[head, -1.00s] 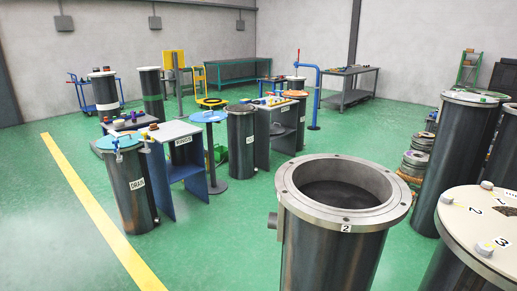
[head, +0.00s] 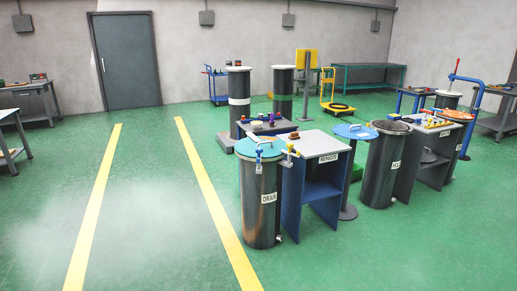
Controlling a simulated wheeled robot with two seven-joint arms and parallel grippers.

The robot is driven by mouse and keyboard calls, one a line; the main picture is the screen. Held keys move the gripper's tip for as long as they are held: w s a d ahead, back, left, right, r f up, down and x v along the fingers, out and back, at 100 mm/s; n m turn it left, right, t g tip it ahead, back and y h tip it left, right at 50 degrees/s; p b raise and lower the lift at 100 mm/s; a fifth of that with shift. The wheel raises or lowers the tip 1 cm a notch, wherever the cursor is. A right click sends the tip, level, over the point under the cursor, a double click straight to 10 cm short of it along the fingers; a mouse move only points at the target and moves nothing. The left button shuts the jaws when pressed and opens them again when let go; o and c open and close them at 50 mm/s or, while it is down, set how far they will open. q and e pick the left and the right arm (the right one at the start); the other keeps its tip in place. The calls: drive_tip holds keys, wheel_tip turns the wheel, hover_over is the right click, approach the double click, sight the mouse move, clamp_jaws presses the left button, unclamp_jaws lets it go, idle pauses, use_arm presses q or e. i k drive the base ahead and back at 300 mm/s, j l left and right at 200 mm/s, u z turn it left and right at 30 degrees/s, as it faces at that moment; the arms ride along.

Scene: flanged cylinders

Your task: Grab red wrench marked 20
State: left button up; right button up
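I cannot make out a red wrench marked 20 in the head view. Small coloured items sit on several tops, too small to identify. A grey-topped blue stand (head: 318,146) has a sign that seems to read RINSE and a small brown-red item (head: 294,135) on top. Beside it stands the cylinder labelled DRAIN (head: 261,205), with a teal lid (head: 259,148). Neither of my grippers is in view.
Workbenches stand at the left edge (head: 10,117) and right edge (head: 500,121). Two tall cylinders (head: 239,98) (head: 283,92) stand behind the stand. A grey door (head: 126,62) is at the back. The green floor between the yellow lines (head: 98,190) (head: 205,180) is clear.

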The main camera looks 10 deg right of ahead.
sight(424, 118)
drive_tip(key=i+l+z, duration=0.1)
drive_tip(key=i+z, duration=0.35)
drive_tip(key=i+j+z, duration=0.1)
drive_tip(key=i+z, duration=0.35)
drive_tip(key=i+j+z, duration=0.25)
drive_tip(key=i+z, duration=0.15)
drive_tip(key=i, duration=0.2)
drive_tip(key=i+l+z, duration=0.25)
drive_tip(key=i+z, duration=0.15)
drive_tip(key=i, duration=0.2)
drive_tip(key=i+z, duration=0.45)
drive_tip(key=i, duration=0.2)
drive_tip(key=i+j+z, duration=0.15)
drive_tip(key=i+z, duration=0.25)
drive_tip(key=i, duration=0.25)
drive_tip(key=i+u, duration=0.15)
drive_tip(key=i, duration=0.45)
drive_tip(key=i+u, duration=0.15)
drive_tip(key=i, duration=0.5)
drive_tip(key=i+l+u, duration=0.15)
drive_tip(key=i, duration=0.45)
drive_tip(key=i+u, duration=0.1)
drive_tip(key=i, duration=0.65)
drive_tip(key=i+u, duration=0.15)
drive_tip(key=i, duration=0.55)
drive_tip(key=i+u, duration=0.1)
drive_tip(key=i, duration=0.65)
drive_tip(key=i+l+u, duration=0.1)
drive_tip(key=i+l, duration=0.15)
drive_tip(key=i, duration=0.45)
